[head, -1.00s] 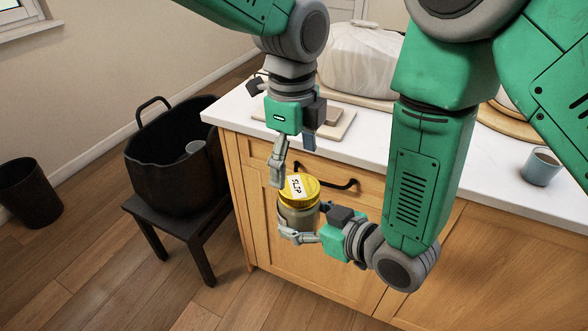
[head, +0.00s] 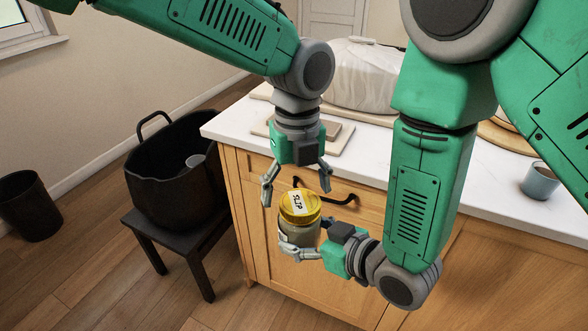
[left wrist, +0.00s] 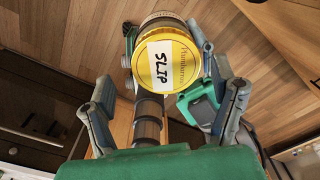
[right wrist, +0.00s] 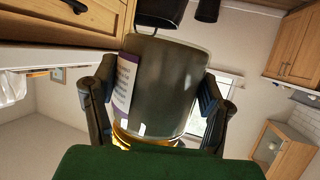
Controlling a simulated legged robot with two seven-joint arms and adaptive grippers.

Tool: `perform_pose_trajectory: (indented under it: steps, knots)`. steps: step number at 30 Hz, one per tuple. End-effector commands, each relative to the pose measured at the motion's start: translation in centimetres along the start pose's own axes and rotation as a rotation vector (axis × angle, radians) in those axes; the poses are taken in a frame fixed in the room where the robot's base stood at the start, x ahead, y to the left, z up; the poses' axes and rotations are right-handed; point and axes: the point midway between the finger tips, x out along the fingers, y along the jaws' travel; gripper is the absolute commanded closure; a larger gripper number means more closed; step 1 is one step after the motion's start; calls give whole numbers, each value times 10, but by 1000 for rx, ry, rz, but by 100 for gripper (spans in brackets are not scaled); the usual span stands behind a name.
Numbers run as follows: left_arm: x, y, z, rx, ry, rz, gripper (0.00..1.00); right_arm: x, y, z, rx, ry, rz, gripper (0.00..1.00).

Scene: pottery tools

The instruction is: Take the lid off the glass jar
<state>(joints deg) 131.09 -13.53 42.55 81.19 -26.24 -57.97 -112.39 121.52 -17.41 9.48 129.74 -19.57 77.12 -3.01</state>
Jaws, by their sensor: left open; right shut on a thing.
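The glass jar (head: 297,241) has greyish contents and a yellow lid (head: 312,216) with a white label reading SLIP. The lid sits on the jar. My right gripper (head: 299,250) is shut around the jar's body and holds it in the air in front of the cabinet; its fingers flank the jar in the right wrist view (right wrist: 165,85). My left gripper (head: 297,190) is open and empty, pointing down above the lid. In the left wrist view the lid (left wrist: 180,65) lies beyond the spread fingers.
The white counter (head: 225,125) with wooden cabinet doors stands just behind the jar. A drawer handle (head: 345,200) is close behind the lid. A black bucket (head: 150,170) stands on a dark stool at left. A blue-grey cup (head: 541,183) stands on the counter at right.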

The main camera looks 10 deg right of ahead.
Motion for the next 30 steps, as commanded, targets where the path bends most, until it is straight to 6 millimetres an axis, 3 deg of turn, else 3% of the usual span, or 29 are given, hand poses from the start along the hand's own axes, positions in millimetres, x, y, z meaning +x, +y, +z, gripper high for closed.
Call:
perform_pose_trajectory:
  steps: [6, 15, 16, 20, 21, 26, 30]
  knots:
    - [20, 1, 0, -1, 0, 0, 20, 0, 0, -2, -1, 5, 1, 100]
    - [23, 2, 1, -2, 0, -2, 20, 1, -1, -2, -2, 4, 1, 100]
    - [23, 2, 1, -2, 0, -2, 24, 1, -1, -2, -2, 4, 1, 100]
    - [23, 1, 0, -2, 0, 0, 70, 0, 0, -2, -1, 5, 2, 100]
    - [23, 1, 0, -2, 0, 1, 73, 0, 1, -2, 0, 4, 3, 100]
    - [24, 2, 0, -32, 0, 5, 73, 0, 2, -2, 1, 4, 7, 100]
    - [24, 4, 0, -242, -3, 11, 73, 0, 4, -2, 1, 4, 10, 100]
